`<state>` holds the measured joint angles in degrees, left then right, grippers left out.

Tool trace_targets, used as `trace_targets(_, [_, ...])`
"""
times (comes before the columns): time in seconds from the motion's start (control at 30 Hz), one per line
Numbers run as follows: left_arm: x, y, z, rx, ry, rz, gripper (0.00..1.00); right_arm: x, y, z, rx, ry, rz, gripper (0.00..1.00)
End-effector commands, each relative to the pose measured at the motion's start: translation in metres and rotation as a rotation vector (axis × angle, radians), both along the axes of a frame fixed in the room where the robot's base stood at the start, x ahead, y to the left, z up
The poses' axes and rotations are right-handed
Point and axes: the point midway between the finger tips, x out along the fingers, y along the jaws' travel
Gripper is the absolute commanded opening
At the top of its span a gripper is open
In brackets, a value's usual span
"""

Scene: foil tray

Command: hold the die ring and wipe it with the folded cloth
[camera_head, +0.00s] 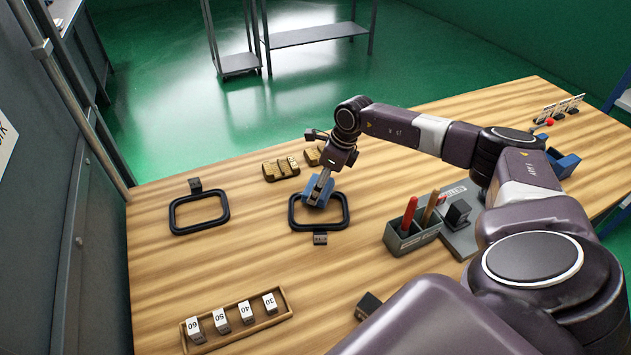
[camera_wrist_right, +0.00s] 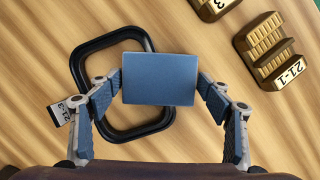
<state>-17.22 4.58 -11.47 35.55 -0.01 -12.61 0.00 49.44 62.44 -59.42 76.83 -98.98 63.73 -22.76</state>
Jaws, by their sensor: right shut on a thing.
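A black rounded-square die ring (camera_head: 346,212) with a small tag lies on the wooden table near the middle. It also shows in the right wrist view (camera_wrist_right: 78,62), with a tag reading 21-3. My right gripper (camera_head: 319,191) is over this ring, pointing down. In the right wrist view it is shut on a flat blue folded cloth (camera_wrist_right: 160,80), which covers part of the ring's right side. I cannot tell whether the cloth touches the ring. A second black ring (camera_head: 173,218) lies to the left, apart from the gripper. My left gripper is not in view.
Brass-coloured blocks (camera_head: 281,169) lie behind the ring, one marked 21-1 in the wrist view (camera_wrist_right: 272,52). A grey holder (camera_head: 408,240) with red and brown handles stands to the right. A wooden tray (camera_head: 238,322) of numbered blocks is at the front left. The table between is clear.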

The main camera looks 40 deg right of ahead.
Motion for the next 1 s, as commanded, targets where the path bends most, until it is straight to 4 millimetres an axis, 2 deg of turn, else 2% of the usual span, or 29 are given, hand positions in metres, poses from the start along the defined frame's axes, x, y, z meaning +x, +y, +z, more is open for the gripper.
trace_targets(0.3, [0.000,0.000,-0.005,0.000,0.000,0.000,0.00,-0.016,-0.022,-0.003,-0.003,0.004,-0.002,0.52])
trace_targets(0.53, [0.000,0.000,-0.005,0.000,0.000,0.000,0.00,-0.021,-0.028,-0.002,-0.003,0.005,-0.002,0.52])
trace_targets(0.8, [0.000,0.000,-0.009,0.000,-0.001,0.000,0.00,-0.034,-0.046,-0.001,-0.003,0.005,-0.002,0.52])
trace_targets(1.0, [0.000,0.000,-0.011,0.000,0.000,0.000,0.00,-0.036,-0.048,-0.001,-0.002,0.005,-0.001,0.52])
